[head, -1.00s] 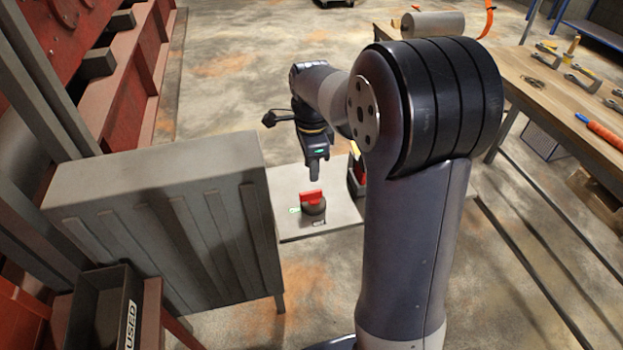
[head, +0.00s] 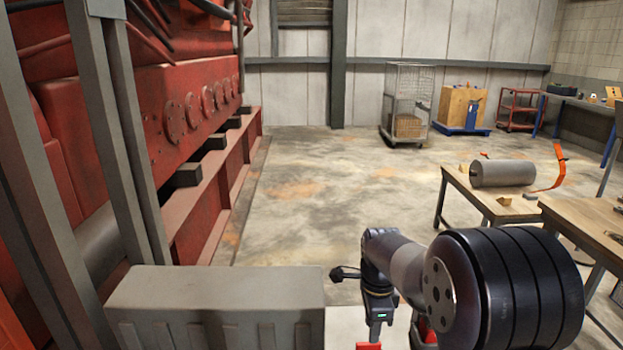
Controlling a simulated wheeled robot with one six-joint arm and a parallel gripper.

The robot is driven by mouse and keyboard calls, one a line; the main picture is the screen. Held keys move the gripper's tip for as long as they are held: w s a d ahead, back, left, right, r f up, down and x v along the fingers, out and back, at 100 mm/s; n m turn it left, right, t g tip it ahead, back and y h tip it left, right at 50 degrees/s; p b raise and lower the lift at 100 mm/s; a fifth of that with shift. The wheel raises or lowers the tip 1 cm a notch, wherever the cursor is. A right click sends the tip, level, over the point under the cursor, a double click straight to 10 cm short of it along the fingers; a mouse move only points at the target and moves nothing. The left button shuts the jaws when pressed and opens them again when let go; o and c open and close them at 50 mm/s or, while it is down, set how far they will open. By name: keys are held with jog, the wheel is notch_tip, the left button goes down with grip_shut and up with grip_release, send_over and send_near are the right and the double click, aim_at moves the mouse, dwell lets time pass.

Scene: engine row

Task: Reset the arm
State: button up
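My arm rises at the lower right of the head view, with its large dark joint in front and the thinner links reaching away. My gripper (head: 377,320) hangs down at the bottom of the view, over a pale surface (head: 340,325). Its body with a green light shows. Its fingers are too small and dark to tell open from shut. A red part (head: 368,346) shows just below it at the picture's bottom edge, mostly cut off.
A grey ribbed box (head: 215,295) stands left of the gripper. A red engine (head: 170,115) lines the left side. Wooden tables (head: 490,200) with a grey cylinder (head: 503,172) are on the right. A wire cage cart (head: 408,100) stands far back. The middle floor is clear.

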notch_tip(320, 180, down, 6)
jog(key=shift+r, duration=0.25)
